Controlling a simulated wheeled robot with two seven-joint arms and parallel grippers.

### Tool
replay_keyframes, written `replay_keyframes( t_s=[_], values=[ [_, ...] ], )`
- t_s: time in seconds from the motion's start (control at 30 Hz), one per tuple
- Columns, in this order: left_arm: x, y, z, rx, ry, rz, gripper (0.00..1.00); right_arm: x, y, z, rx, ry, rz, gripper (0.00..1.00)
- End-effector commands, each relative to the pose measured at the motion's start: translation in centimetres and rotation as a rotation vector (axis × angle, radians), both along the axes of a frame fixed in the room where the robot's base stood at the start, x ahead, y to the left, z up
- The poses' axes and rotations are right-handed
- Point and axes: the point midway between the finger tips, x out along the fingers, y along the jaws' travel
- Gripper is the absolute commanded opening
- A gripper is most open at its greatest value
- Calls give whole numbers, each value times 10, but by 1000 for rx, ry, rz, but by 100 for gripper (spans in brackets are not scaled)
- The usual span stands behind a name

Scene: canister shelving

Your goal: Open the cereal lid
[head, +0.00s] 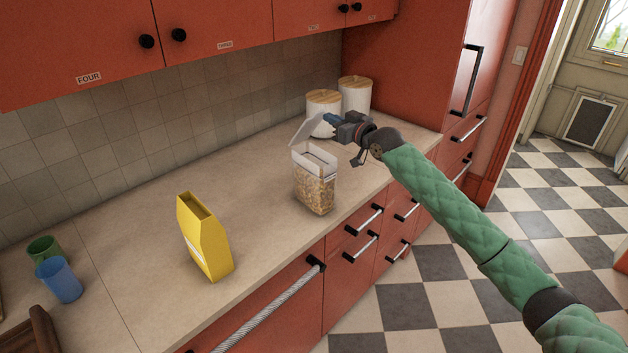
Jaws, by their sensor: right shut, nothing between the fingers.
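A clear cereal container (315,190) with cereal inside stands upright on the counter. Its pale lid (306,132) is raised and tilted up at the back left, so the top looks open. My right gripper (326,118) is shut and empty just above and behind the container, close to the raised lid. I cannot tell whether its fingertips touch the lid. My left gripper is not in view.
An open yellow box (205,238) stands left of the container. Two white canisters with wooden lids (323,103) (355,95) stand behind my right gripper. A green cup (44,250) and a blue cup (60,280) are at far left. Red cabinets (220,30) hang above.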

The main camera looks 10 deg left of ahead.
Motion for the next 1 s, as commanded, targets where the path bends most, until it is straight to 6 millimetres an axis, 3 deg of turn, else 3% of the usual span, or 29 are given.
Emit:
replay_keyframes(
  t_s=[0.3,1.0],
  values=[
    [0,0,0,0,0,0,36,1,1,1,0,0,0,0],
    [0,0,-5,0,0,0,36,20,24,17,2,-1,1,0]
  ],
)
